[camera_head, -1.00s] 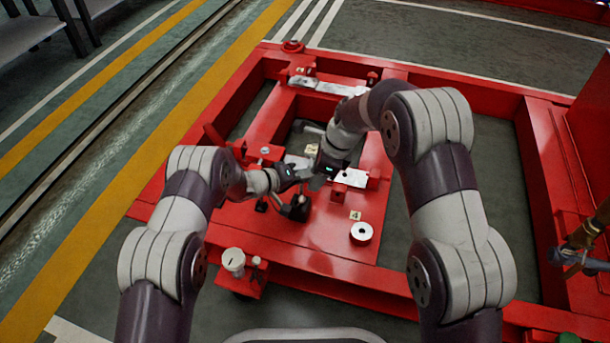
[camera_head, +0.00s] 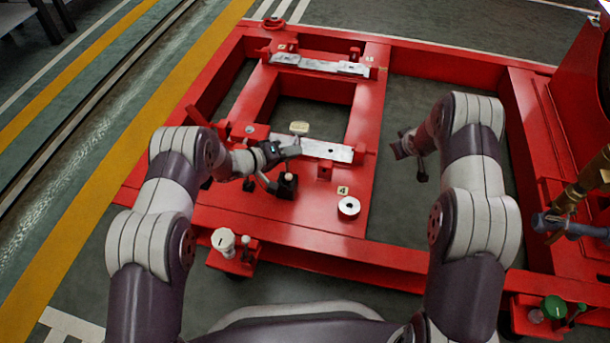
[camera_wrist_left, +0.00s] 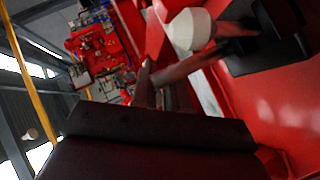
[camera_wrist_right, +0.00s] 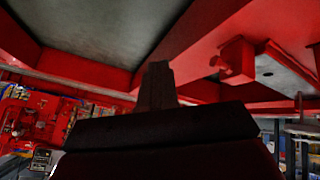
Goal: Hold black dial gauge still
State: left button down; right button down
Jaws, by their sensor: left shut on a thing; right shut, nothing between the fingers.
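My left gripper (camera_head: 293,149) is shut at the near machined pad (camera_head: 322,150) of the red frame. The black dial gauge is mostly hidden at its fingers and its face cannot be made out. Its black base block (camera_head: 287,187) stands on the red frame just in front of the gripper. The block, a grey rod and a pale round knob (camera_wrist_left: 190,28) also show in the left wrist view, close to the fingers. My right gripper (camera_head: 402,146) is shut and empty, right of the frame's pads and apart from the gauge.
A second machined pad (camera_head: 320,65) lies on the far crossbar. A white ring (camera_head: 349,207) sits on the near red plate by a number tag. A white knob (camera_head: 223,241) stands at the near left corner. Red machinery (camera_head: 570,100) rises at the right.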

jog(key=s+a+r+m+g+y, duration=0.1)
jog(key=s+a+m+g+y, duration=0.1)
jog(key=s+a+m+y, duration=0.3)
jog(key=s+a+r+m+g+y, duration=0.2)
jog(key=s+a+m+y, duration=0.3)
jog(key=m, duration=1.3)
jog(key=a+g+y, duration=0.1)
jog(key=a+y, duration=0.2)
jog(key=a, duration=0.3)
jog(key=shift+s+y, duration=0.3)
jog(key=shift+s, duration=0.05)
